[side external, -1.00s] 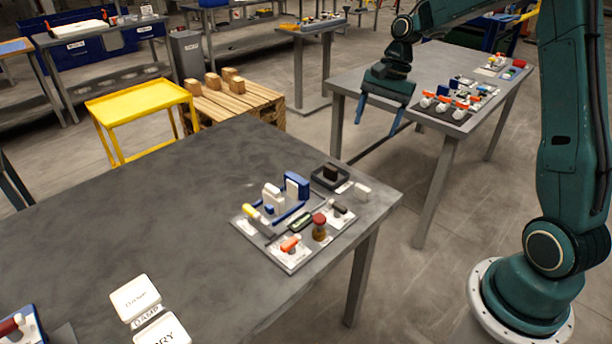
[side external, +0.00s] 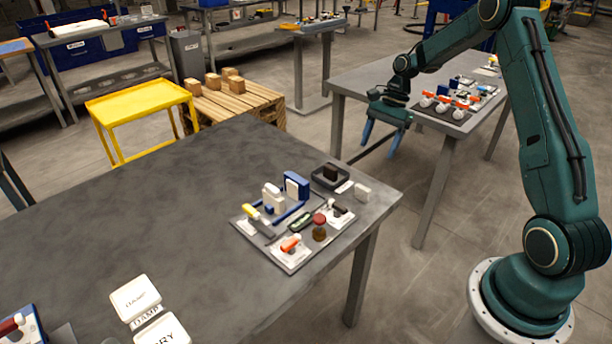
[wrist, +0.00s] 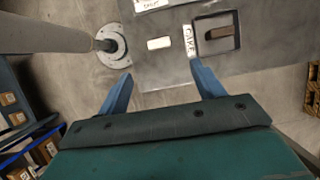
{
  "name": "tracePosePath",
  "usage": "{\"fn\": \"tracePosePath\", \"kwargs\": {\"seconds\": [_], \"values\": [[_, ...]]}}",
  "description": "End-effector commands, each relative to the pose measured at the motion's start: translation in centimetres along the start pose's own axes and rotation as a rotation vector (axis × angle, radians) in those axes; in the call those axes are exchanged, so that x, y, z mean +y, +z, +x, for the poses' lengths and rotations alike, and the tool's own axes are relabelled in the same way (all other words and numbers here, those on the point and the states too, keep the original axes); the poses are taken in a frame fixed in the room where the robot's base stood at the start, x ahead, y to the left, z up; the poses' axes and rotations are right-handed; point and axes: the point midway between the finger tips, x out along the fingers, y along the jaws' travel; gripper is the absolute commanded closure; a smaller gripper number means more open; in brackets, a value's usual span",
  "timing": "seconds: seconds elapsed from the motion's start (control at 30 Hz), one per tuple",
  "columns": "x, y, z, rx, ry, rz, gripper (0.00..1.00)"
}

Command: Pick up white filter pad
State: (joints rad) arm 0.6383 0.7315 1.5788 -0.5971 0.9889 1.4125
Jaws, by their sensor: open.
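A small white pad (side external: 362,191) lies flat near the right corner of the dark grey table. It also shows as a white rectangle in the wrist view (wrist: 159,43), ahead of the fingers and roughly between their lines. My gripper (side external: 379,147) is open and empty, with two blue fingers pointing down. It hangs in the air beyond the table's corner, apart from the pad. In the wrist view my gripper's fingertips (wrist: 162,73) are spread wide with only floor and table edge between them.
A label reading CAKE (wrist: 189,40) lies beside the pad, then a black tray (wrist: 200,47) holding a brown block. A grey board (side external: 291,268) with several small parts sits nearby. Another table (side external: 350,82) with parts stands behind. The table's left and middle are mostly clear.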

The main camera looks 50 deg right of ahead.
Motion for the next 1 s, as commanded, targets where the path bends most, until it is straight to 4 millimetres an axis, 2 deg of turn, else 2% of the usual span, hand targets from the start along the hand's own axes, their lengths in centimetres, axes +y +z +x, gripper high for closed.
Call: {"fn": "tracePosePath", "kwargs": {"seconds": [0.3, 0.5, 1.0], "values": [[0.1, 0.1, 4.6, -0.001, 0.005, 0.000, 0.33], [0.1, 0.0, 6.9, 0.000, 0.004, -0.001, 0.33], [0.1, 0.0, 8.5, 0.000, 0.003, -0.001, 0.33]]}}
